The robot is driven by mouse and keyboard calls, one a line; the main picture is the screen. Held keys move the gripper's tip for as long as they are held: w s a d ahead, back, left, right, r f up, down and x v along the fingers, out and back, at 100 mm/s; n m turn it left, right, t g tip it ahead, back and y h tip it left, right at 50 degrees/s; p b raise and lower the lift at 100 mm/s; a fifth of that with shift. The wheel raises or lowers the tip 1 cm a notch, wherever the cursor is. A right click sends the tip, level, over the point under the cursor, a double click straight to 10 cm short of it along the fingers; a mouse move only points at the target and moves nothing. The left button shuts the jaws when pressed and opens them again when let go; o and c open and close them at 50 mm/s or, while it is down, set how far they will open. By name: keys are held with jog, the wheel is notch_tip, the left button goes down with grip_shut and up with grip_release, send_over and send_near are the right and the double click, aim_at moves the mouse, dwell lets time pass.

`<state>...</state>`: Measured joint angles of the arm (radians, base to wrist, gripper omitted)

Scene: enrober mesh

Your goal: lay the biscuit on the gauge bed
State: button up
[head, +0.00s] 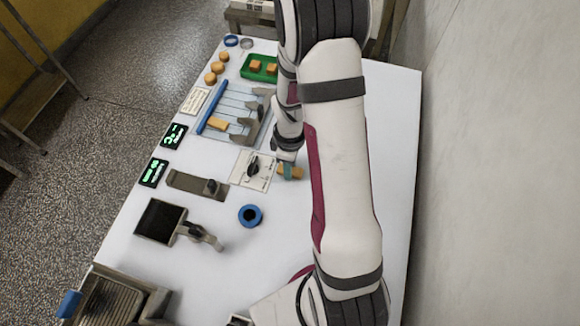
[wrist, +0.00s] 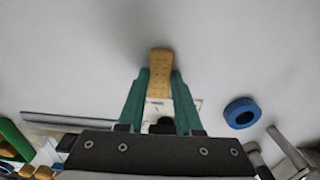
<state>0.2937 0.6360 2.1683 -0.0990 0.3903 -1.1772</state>
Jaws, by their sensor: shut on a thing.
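My gripper (head: 288,171) is shut on a golden, dotted oblong biscuit (head: 297,172), just right of a white plate with a black knob. In the wrist view the biscuit (wrist: 160,72) sticks out between the two teal fingers (wrist: 160,95). Its near end is partly hidden by the fingers. A long grey-brown bed (head: 188,181) with a dark block at its right end looks like the gauge bed. It lies left of my gripper, beyond the white plate, and nothing is seen lying on its bare part.
The white knob plate (head: 243,178) stands between my gripper and the bed. A wire mesh with a blue bar (head: 212,107) holds another biscuit (head: 217,125). A blue ring (head: 250,216), a black-topped device (head: 160,221) and two displays (head: 174,136) stand nearby. The table's right side is clear.

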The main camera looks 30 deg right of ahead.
jog(key=r, duration=0.4)
jog(key=shift+s+d+r, duration=0.4)
jog(key=s+d+r, duration=0.6)
jog(key=s+d, duration=0.1)
jog(key=s, duration=0.1)
send_over(191, 184)
notch_tip(191, 184, down, 6)
jog(key=shift+d+f, duration=0.1)
jog(key=shift+d, duration=0.05)
notch_tip(191, 184, down, 4)
jog(key=shift+f, duration=0.1)
